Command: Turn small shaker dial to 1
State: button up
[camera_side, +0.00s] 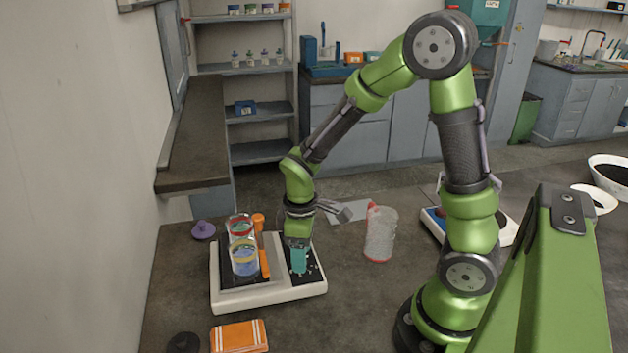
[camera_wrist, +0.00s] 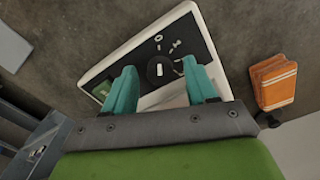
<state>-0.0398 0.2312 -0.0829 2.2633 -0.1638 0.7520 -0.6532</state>
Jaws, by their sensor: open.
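The sieve shaker has a white base (camera_side: 270,298) with a black control panel (camera_wrist: 188,38) and a green display (camera_wrist: 103,89). Its small round black dial (camera_wrist: 160,70) carries a white pointer mark and several white symbols lie around it. My gripper (camera_side: 299,262) hangs over the right part of the base, pointing down, and covers the dial in the side view. In the wrist view my gripper (camera_wrist: 160,72) has its two teal fingers apart, one on each side of the dial, with visible gaps. I cannot tell the fingertip height above the panel.
Clear sieve cylinders (camera_side: 243,258) with coloured rings stand on the base left of my gripper, beside an orange upright post (camera_side: 260,228). Folded orange cloths (camera_side: 238,337) lie in front, and a purple knobbed lid (camera_side: 203,230) lies behind left.

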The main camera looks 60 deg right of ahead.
jog(key=shift+c, duration=0.5)
jog(key=c, duration=1)
jog(key=shift+o, duration=0.2)
jog(key=shift+m, duration=0.3)
jog(key=m, duration=0.3)
jog(key=shift+m, duration=2.1)
jog(key=o, duration=1.1)
jog(key=shift+c, duration=0.2)
